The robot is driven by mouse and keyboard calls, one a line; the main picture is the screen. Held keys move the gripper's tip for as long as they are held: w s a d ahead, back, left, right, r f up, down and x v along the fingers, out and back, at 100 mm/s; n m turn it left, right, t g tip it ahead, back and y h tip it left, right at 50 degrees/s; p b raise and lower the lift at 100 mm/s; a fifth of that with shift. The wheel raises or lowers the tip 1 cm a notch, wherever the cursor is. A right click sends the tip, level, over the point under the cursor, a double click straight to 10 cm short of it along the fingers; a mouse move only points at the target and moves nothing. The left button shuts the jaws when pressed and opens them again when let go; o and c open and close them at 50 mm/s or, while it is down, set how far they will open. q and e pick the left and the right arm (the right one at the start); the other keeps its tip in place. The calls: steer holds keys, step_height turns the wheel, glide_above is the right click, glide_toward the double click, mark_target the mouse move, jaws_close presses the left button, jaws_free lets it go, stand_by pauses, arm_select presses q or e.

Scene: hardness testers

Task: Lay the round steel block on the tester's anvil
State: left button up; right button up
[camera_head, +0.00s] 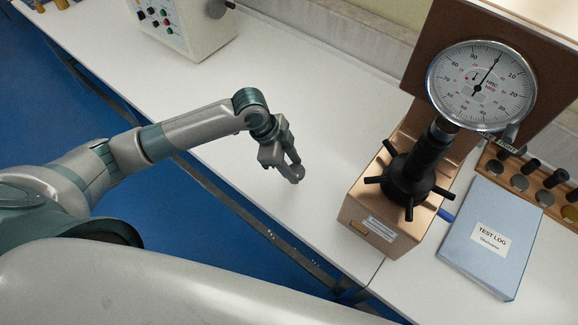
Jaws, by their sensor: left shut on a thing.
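My left gripper (292,172) reaches in over the white bench, left of the hardness tester. Its fingers are shut on a small grey piece, apparently the round steel block (297,174), which the fingers mostly cover. The copper-coloured tester (380,215) stands on the bench to the right, apart from the gripper, with a large round dial (481,85) on its head. Below the dial are a dark screw column (433,145) and a black spoked handwheel (408,181). The anvil is at the column's top, partly hidden by the dial. My right gripper is not in view.
A blue test log (490,238) lies right of the tester. A wooden rack (497,158) with discs and dark pegs stands behind it. A cream control box (186,22) with coloured buttons is at the back left. The bench (310,95) between box and tester is clear.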

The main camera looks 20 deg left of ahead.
arm_select(q)
steer(key=shift+w+a+f, duration=0.5)
steer(key=shift+w+a, duration=0.1)
steer(key=shift+f, duration=0.1)
step_height(320, 180, down, 3)
steer(key=shift+s+r+p, duration=0.1)
steer(key=shift+r+p, duration=0.1)
steer(key=shift+p, duration=0.65)
steer(key=shift+f, duration=0.6)
steer(key=shift+f, duration=0.1)
steer(key=o, duration=1.3)
steer(key=shift+c, duration=0.2)
